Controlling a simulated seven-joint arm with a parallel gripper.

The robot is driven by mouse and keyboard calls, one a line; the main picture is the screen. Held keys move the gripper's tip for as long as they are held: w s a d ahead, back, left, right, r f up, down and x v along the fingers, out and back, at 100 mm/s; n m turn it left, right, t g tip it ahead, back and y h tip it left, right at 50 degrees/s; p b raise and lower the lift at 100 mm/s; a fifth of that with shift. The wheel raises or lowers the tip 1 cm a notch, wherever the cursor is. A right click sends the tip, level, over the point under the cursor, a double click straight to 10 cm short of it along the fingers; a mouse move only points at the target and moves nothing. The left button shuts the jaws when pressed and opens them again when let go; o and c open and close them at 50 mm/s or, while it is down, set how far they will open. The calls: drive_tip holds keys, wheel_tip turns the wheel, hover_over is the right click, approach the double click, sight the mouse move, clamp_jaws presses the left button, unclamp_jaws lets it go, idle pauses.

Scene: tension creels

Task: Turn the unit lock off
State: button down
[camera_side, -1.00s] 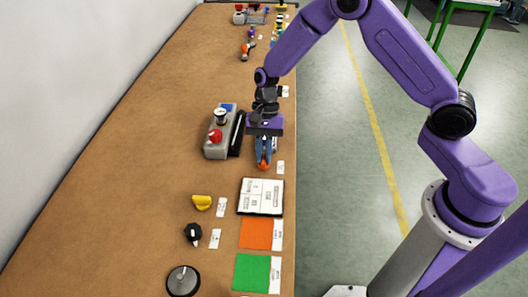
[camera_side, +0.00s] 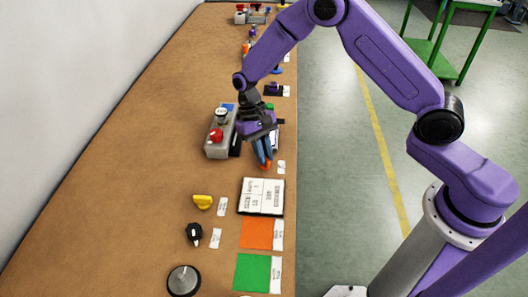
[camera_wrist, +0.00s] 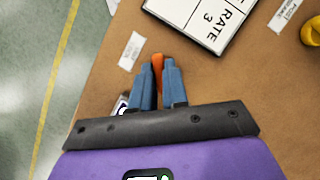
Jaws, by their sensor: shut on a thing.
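My gripper (camera_wrist: 160,82) has two blue fingers, shut on a small orange piece (camera_wrist: 157,62) that shows between and just past their tips. In the side view, my gripper (camera_side: 263,160) is low over the right side of the brown table, with the orange piece (camera_side: 265,166) at its tips. Most of this piece is hidden by the fingers. I cannot read the small label (camera_wrist: 130,52) beside it, so I cannot tell for certain which part is the unit lock. A grey box (camera_side: 214,148) with a red knob (camera_side: 216,135) stands left of my gripper.
A white printed board (camera_side: 262,196) lies close in front of my gripper. Nearer are a yellow knob (camera_side: 202,201), a black knob (camera_side: 194,234), an orange panel (camera_side: 255,233), a green panel (camera_side: 251,272) and a grey disc (camera_side: 184,281). The table's left side is clear.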

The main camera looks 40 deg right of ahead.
drive_tip(key=n+h, duration=0.1)
drive_tip(key=n, duration=0.3)
drive_tip(key=shift+a+n+h, duration=0.15)
drive_tip(key=shift+n+h, duration=0.15)
drive_tip(key=shift+h, duration=0.1)
drive_tip(key=shift+a+n+t+h, duration=0.1)
drive_tip(key=shift+n+t+h, duration=0.25)
drive_tip(key=shift+n, duration=0.8)
drive_tip(key=shift+n+t+h, duration=0.25)
drive_tip(key=shift+n+h, duration=0.1)
drive_tip(key=shift+n, duration=0.8)
drive_tip(key=c, duration=1.1)
unclamp_jaws()
drive_tip(key=shift+c, duration=0.2)
drive_tip(key=v, duration=1.7)
drive_tip(key=shift+a+r, duration=0.2)
